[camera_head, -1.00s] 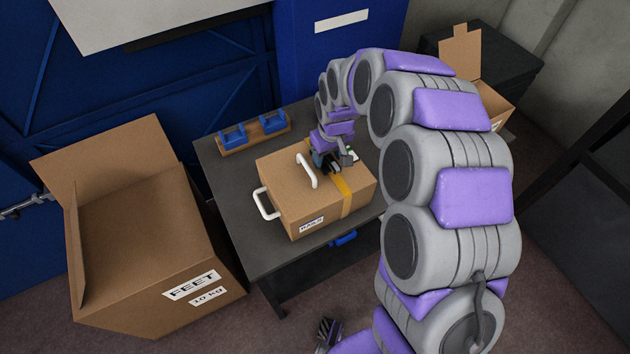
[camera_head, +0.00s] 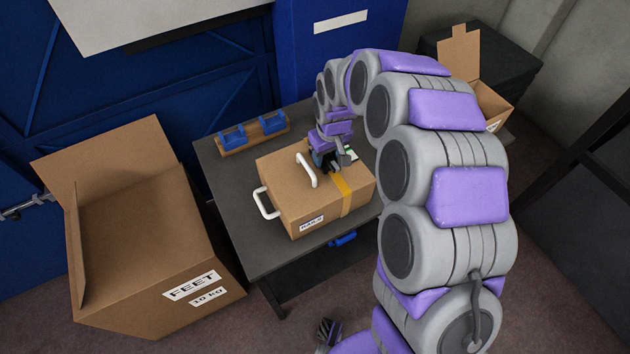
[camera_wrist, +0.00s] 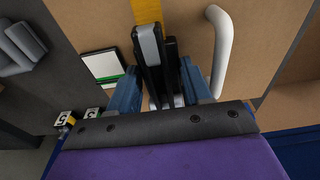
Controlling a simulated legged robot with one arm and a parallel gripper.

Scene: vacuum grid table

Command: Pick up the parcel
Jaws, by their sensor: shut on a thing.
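The parcel is a brown cardboard box (camera_head: 290,195) on the dark table, with a yellow tape strip (camera_head: 346,190), a white handle (camera_head: 307,170) on top and another on its left side. My gripper (camera_head: 336,167) is at the top of the parcel, by the tape and right of the top handle. No gap under the parcel is visible.
A dark table (camera_head: 245,240) carries the parcel and a wooden rack (camera_head: 253,135) with blue holders. A large open carton (camera_head: 155,240) stands left of the table. A smaller open box (camera_head: 490,105) is at the back right. Bare tabletop shows left of the parcel.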

